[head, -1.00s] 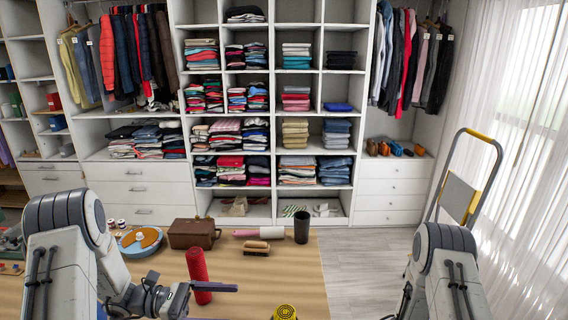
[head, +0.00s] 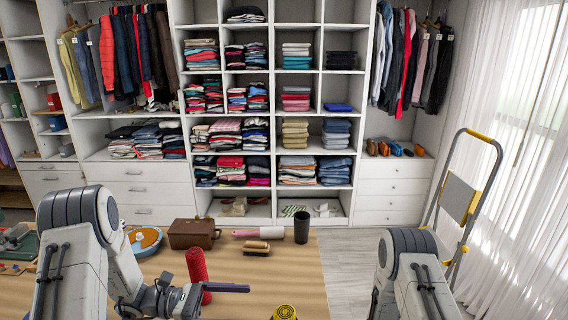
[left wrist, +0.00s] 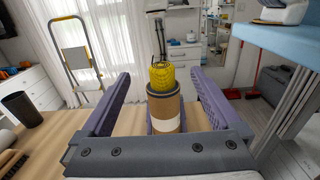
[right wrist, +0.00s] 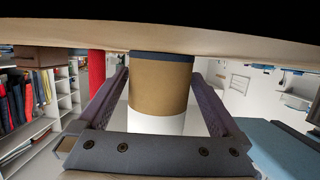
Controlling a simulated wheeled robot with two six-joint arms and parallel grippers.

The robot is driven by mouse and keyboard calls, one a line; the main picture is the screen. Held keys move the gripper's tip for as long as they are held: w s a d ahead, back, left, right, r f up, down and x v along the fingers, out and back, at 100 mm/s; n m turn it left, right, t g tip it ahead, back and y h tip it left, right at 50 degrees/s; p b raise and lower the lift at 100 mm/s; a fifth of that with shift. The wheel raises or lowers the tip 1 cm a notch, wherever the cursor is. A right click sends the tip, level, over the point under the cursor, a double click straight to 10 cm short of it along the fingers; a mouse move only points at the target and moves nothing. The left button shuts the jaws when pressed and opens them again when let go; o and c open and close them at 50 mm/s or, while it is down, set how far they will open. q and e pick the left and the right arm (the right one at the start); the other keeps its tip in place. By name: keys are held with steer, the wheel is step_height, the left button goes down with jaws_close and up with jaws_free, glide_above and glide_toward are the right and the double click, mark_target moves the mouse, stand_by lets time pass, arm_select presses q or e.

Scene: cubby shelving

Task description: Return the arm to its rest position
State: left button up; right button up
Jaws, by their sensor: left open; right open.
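My left gripper (head: 245,288) reaches in from the left, low over the table, fingers pointing right. In the left wrist view my left gripper (left wrist: 160,76) is open, and a brown cylinder with a white band and yellow top (left wrist: 165,105) shows between its fingers. I cannot tell whether they touch it. The yellow top (head: 285,312) also shows at the head view's bottom edge. My right arm (head: 412,280) stands at the right; its gripper is below the head view. In the right wrist view my right gripper (right wrist: 160,76) is open, with the brown and white cylinder (right wrist: 158,90) in line between its fingers.
A red cylinder (head: 196,268) stands beside my left gripper. A brown case (head: 193,234), brush (head: 256,248), lint roller (head: 259,232) and dark cup (head: 302,229) are at the table's back. A stepladder (head: 462,195) stands right. The table's middle is clear.

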mark_target(275, 312)
arm_select(q)
steer(key=d, duration=0.8)
steer(key=shift+s+d, duration=0.1)
steer(key=shift+d, duration=0.3)
step_height(275, 312, up, 9)
steer(key=shift+d, duration=0.15)
